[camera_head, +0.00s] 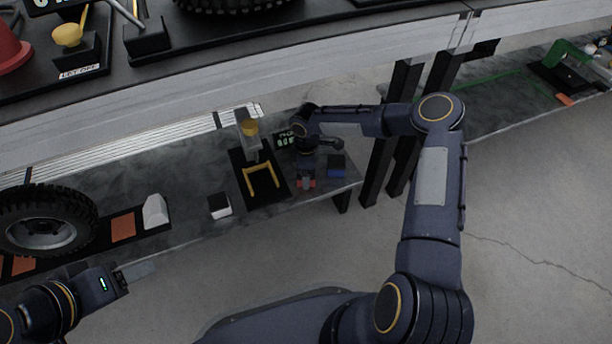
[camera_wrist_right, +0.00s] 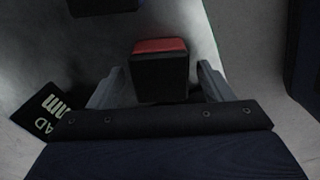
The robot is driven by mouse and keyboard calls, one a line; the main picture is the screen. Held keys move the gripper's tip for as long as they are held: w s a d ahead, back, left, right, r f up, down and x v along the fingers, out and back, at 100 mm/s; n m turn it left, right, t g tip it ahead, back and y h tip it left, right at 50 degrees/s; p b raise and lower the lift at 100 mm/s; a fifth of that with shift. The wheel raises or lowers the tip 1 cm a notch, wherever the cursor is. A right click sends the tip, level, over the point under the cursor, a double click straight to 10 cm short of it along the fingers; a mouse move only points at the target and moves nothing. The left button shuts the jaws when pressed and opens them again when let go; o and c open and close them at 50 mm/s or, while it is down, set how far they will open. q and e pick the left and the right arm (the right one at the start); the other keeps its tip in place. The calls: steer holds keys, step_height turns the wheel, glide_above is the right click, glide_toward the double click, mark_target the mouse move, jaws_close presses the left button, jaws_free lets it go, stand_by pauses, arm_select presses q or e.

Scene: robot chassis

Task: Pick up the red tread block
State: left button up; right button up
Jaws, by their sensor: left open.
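The red tread block (camera_wrist_right: 160,46), with a red top and black side, sits on the grey shelf between the fingers of my right gripper (camera_wrist_right: 160,80) in the right wrist view. A gap shows between the block and each finger, so this gripper is open around it. In the head view my right gripper (camera_head: 306,178) reaches down over the block, and only bits of red (camera_head: 313,184) show beside it. My left gripper (camera_head: 132,277) is open and empty at the lower left, apart from the shelf.
A black board with a yellow handle (camera_head: 262,180) lies to the left, then a white-and-black block (camera_head: 219,206). A black label plate (camera_wrist_right: 48,108) is close to the right gripper. A tyre (camera_head: 45,222) stands far left.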

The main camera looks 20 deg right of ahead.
steer(key=c, duration=1)
